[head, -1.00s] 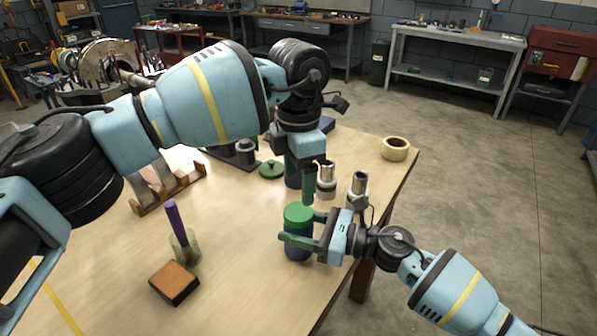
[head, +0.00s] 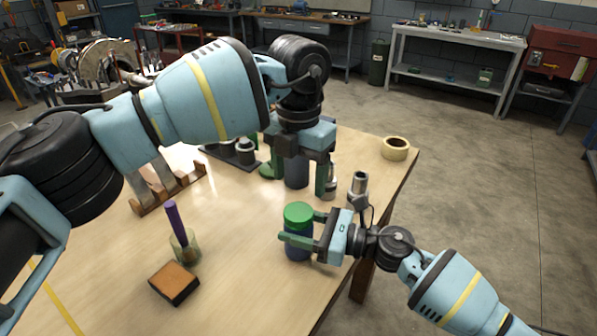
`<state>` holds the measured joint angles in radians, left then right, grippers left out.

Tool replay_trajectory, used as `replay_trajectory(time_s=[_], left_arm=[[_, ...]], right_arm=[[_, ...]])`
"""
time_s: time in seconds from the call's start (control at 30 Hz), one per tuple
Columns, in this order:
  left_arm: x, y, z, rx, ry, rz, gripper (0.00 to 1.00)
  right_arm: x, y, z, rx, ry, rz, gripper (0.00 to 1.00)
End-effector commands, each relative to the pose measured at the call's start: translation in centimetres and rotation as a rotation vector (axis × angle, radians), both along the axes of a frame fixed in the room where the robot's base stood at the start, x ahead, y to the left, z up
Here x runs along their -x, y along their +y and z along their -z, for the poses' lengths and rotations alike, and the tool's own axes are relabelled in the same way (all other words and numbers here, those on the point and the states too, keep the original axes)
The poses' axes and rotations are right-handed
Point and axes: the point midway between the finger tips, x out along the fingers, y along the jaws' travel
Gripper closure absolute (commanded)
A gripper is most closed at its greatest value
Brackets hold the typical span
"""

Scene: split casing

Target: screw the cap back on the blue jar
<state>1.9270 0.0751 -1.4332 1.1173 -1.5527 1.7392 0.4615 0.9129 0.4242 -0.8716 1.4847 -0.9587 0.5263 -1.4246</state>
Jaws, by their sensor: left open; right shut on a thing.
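The blue jar (head: 297,252) stands upright near the table's right edge, with a green cap (head: 299,212) on its top. I cannot tell how tightly the cap sits. My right gripper (head: 300,241) is shut on the jar's body, below the cap. My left gripper (head: 302,186) is open and points down, behind and above the capped jar in the picture. Its fingers are spread, and a dark cylinder (head: 296,173) shows between them. A green lid-like disc (head: 267,171) lies on the table, partly hidden by the left finger.
Metal fittings (head: 357,190) stand right of my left gripper, one partly hidden by its finger. A tape roll (head: 396,148) lies at the far right corner. A purple-handled tool in a glass (head: 185,245), a brown-topped block (head: 174,284) and a wooden rack (head: 170,190) stand left. The front middle is clear.

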Motion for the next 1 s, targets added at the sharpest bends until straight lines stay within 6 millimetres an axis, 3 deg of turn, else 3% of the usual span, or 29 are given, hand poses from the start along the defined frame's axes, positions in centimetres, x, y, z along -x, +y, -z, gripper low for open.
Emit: replay_trajectory(time_s=[0.6,1.0], left_arm=[[0.0,0.1,7.3,0.0,0.002,-0.001,0.3],[0.0,0.1,7.9,-0.001,0.001,-0.001,0.3]], right_arm=[[0.0,0.0,0.1,0.001,0.0,0.0,1.0],[0.0,0.0,0.1,0.001,0.0,0.0,1.0]])
